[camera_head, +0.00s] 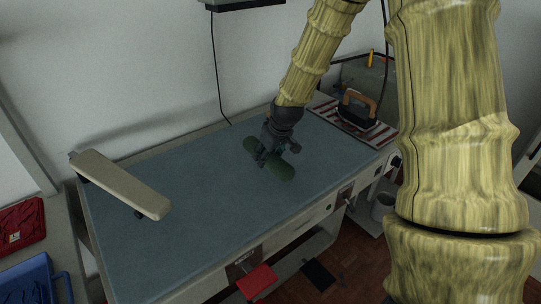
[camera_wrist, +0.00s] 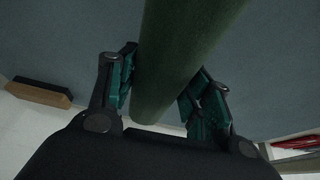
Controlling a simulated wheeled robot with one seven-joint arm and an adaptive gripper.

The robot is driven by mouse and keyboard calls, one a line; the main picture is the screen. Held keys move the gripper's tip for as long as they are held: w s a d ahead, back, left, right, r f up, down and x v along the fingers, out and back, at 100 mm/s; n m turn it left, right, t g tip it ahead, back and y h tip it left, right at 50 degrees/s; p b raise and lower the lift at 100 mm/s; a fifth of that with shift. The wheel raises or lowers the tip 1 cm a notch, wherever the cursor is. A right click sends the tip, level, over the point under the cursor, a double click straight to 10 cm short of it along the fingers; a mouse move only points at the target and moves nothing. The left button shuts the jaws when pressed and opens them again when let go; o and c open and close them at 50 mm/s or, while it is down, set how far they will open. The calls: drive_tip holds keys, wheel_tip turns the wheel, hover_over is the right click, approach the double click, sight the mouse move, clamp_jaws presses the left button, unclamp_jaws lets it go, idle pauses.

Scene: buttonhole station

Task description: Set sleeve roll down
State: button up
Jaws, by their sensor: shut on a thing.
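The sleeve roll is a dark green cylinder (camera_head: 282,171) over the blue-grey table top (camera_head: 190,200), right of its middle. My gripper (camera_head: 268,155) is shut on it, with a finger on each side of the roll. In the wrist view the roll (camera_wrist: 180,50) runs between the two fingers of my gripper (camera_wrist: 160,95) and out of the top of the picture. The fingers hide part of it in the head view. Whether the roll touches the table top or hangs just above it, I cannot tell.
A sleeve board (camera_head: 120,184) stands at the table's left end. An iron (camera_head: 358,111) rests on a red-and-white striped mat (camera_head: 326,112) at the right end. Red (camera_head: 22,226) and blue (camera_head: 35,280) trays lie at lower left. The middle and front of the table are clear.

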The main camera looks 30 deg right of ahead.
drive_tip(key=shift+w+d+f, duration=0.1)
drive_tip(key=shift+w+d, duration=0.3)
drive_tip(key=shift+d, duration=0.2)
drive_tip(key=shift+w+d+f, duration=0.1)
drive_tip(key=shift+w+d, duration=0.3)
drive_tip(key=shift+d, duration=0.2)
drive_tip(key=shift+f+p, duration=0.85)
drive_tip(key=shift+f, duration=0.9)
drive_tip(key=o, duration=1.2)
drive_tip(key=shift+f, duration=0.1)
drive_tip(key=shift+b+v, duration=0.95)
drive_tip(key=shift+v, duration=5.2)
